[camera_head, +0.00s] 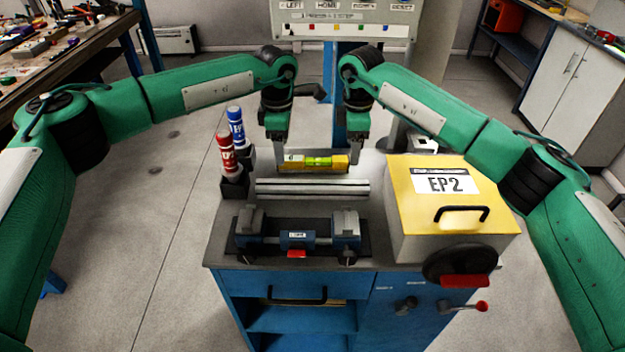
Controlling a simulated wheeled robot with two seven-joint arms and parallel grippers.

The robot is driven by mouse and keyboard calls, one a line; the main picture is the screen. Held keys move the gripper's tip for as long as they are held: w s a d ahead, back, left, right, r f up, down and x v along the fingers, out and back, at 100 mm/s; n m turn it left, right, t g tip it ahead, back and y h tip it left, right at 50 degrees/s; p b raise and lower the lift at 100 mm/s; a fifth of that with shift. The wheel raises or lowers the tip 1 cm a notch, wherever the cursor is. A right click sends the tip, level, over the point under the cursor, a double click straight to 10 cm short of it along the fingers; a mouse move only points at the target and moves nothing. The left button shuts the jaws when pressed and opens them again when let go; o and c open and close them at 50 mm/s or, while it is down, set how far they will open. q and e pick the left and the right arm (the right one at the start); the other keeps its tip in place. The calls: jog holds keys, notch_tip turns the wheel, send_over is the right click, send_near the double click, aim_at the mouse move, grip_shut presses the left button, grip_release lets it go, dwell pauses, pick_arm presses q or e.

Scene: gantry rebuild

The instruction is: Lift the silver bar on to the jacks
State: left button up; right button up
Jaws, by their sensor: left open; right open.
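The silver bar (312,188) lies flat across the bench top, left to right, with a dark line along its length. Nearer the front, two blue blocks with grey tops, which look like the jacks, stand on a dark base: a left jack (250,221) and a right jack (346,222). Nothing rests on their tops. My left gripper (277,155) is open, behind the bar, at the left end of a yellow spirit level (318,162). My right gripper (355,158) is open at the level's right end. Whether either touches the level, I cannot tell.
A red marker (227,152) and a blue marker (237,128) stand in dark holders at the bench's left. A yellow-topped box (420,215) labelled EP2 with a black handle fills the right side. A sign panel (345,20) stands behind.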

aim_at(285, 183)
pick_arm(q)
jog(key=shift+s+r, duration=0.1)
jog(key=shift+s, duration=0.1)
pick_arm(e)
jog(key=shift+s, duration=0.2)
pick_arm(q)
notch_tip(285, 183, down, 14)
jog(key=shift+r, duration=0.1)
pick_arm(e)
notch_tip(285, 183, down, 14)
jog(key=shift+r, duration=0.1)
pick_arm(q)
grip_shut()
pick_arm(e)
grip_shut()
pick_arm(q)
jog(key=shift+w, duration=0.1)
pick_arm(e)
jog(key=shift+w+r, duration=0.1)
